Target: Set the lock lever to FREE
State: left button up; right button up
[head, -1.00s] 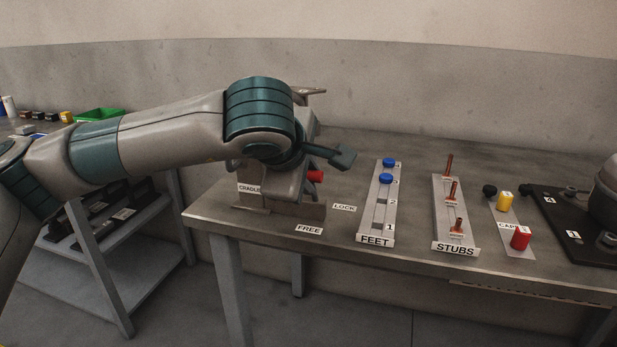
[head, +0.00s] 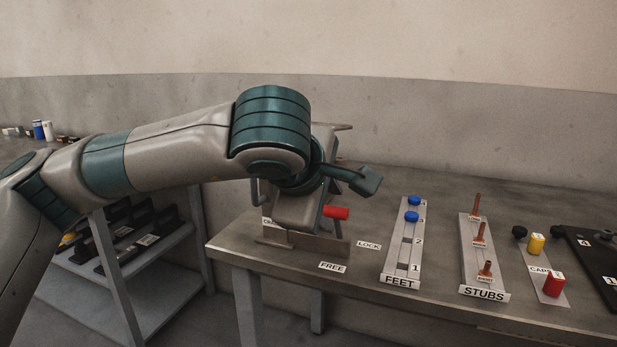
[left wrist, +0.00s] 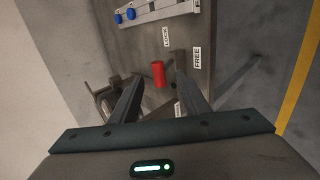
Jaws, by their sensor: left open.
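The lock lever's red handle (head: 337,212) shows just right of my left wrist in the head view, above the bench edge. It also shows in the left wrist view (left wrist: 158,74), ahead of and between the two open fingers of my left gripper (left wrist: 160,66), with nothing seen gripped. The LOCK label (head: 368,245) lies to the right of the lever's stand and the FREE label (head: 332,267) lies in front of it. I cannot tell firmly which label the lever points at. My left arm hides much of the cradle stand (head: 304,245). My right gripper is not in view.
A FEET strip (head: 402,262) with blue pieces, a STUBS strip (head: 477,265) with copper stubs, and yellow (head: 536,243) and red caps (head: 554,285) stand to the right on the bench. A grey shelf (head: 150,290) is at the left. Bench between the labels and the FEET strip is clear.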

pick_arm(q)
jog(key=v, duration=1.2)
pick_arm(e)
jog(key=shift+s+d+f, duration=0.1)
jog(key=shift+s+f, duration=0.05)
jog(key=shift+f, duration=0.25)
